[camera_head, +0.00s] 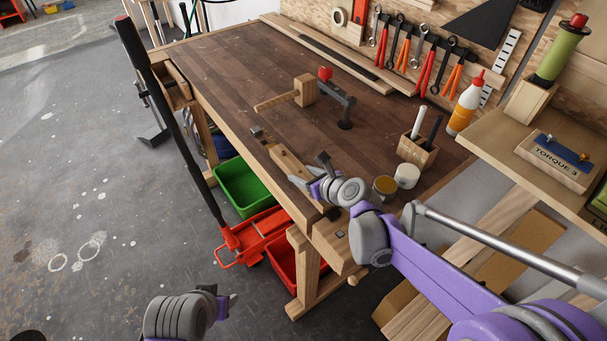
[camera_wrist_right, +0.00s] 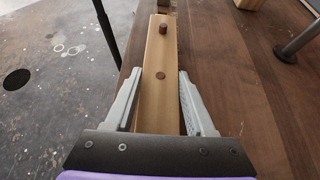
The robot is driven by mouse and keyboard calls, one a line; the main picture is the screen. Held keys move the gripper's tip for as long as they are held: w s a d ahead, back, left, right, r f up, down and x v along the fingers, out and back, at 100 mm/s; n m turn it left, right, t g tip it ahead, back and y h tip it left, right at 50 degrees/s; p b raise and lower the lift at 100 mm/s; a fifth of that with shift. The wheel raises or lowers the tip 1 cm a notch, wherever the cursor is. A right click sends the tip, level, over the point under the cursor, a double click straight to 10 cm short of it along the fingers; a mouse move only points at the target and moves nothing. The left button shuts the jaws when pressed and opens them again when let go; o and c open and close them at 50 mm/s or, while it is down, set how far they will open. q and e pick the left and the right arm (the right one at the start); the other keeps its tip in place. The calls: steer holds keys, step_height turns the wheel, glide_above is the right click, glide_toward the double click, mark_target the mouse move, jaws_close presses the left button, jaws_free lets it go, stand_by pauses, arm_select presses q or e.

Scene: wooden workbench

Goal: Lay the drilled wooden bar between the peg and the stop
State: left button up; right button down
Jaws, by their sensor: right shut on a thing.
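The drilled wooden bar (camera_head: 287,160) lies along the left edge of the workbench, pale and long.
Two small cans (camera_head: 407,176) and a pen holder (camera_head: 417,152) stand right of my right gripper. The bench's far middle is clear.

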steer(key=shift+f, duration=0.1)
steer(key=shift+c, duration=1.2)
jaws_free()
steer(key=p+v, duration=0.1)
steer(key=v, duration=1.1)
steer(key=shift+s, duration=0.1)
